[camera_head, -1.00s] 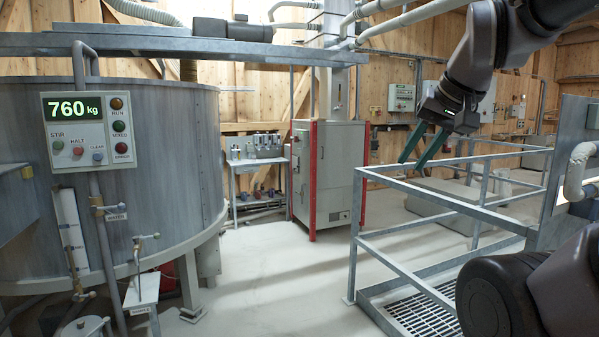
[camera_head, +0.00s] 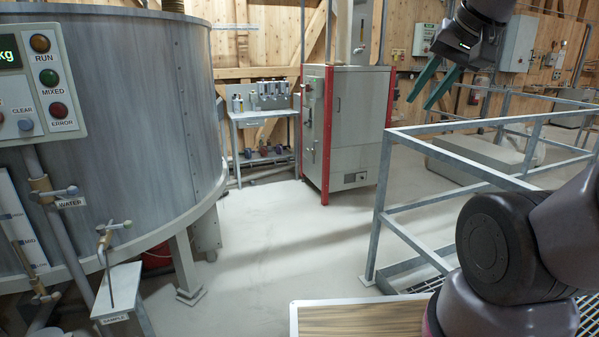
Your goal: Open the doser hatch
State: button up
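No part is clearly recognisable as the doser hatch in this view. A tall grey cabinet (camera_head: 350,125) with red edge strips stands at the back centre, with small handles or latches on its left face; its doors look shut. I cannot tell whether the hatch belongs to it. My gripper (camera_head: 419,104) hangs at the upper right, with its two green fingers apart and nothing between them. In the picture it is right of the cabinet and above the railing; its depth is hard to judge.
A big round grey tank (camera_head: 130,125) with a control panel (camera_head: 40,85) fills the left. A sample stand (camera_head: 120,290) is in front of it. A metal railing (camera_head: 450,160) stands at the right. Free pale floor (camera_head: 270,240) runs between tank and railing. A small bench (camera_head: 262,115) stands behind.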

aim_at(361, 99)
jog(key=i, duration=4.4)
jog(key=i+z, duration=0.3)
jog(key=i+j+z, duration=0.15)
jog(key=z, duration=0.15)
jog(key=i, duration=0.1)
